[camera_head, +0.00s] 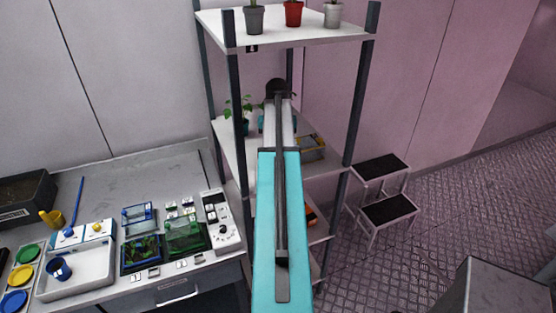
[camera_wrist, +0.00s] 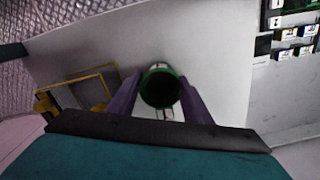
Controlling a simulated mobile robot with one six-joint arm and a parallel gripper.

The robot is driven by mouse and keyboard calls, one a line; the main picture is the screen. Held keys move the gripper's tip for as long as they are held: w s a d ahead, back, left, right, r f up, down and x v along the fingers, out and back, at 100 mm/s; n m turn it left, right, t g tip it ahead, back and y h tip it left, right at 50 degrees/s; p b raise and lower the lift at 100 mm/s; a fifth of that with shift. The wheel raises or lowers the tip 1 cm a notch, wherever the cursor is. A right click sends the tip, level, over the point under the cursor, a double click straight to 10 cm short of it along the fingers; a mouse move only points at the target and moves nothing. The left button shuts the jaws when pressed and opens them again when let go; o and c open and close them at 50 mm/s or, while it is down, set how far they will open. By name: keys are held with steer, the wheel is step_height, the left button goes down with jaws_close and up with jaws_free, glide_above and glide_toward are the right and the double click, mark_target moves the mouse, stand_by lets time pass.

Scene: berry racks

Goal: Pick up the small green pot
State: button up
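The small green pot (camera_wrist: 160,70) shows in the wrist view with a green rim and a dark inside. It is between the two purple fingers of my gripper (camera_wrist: 161,77), over the pale shelf board (camera_wrist: 205,45). The fingers are spread, one on each side of the pot. I cannot tell whether they touch it. In the head view my arm reaches in over the middle shelf (camera_head: 230,150) of the rack and hides the gripper tips and this pot.
The middle shelf also holds a leafy plant in a dark pot (camera_head: 241,127) and a yellow-edged tray (camera_head: 310,150). The top shelf (camera_head: 285,36) carries several pots. Dark rack posts (camera_head: 238,110) stand close to my arm. A cluttered workbench (camera_head: 150,172) is left; a step stool (camera_head: 385,205) is right.

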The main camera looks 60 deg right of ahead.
steer(key=c, duration=0.5)
steer(key=shift+r, duration=0.15)
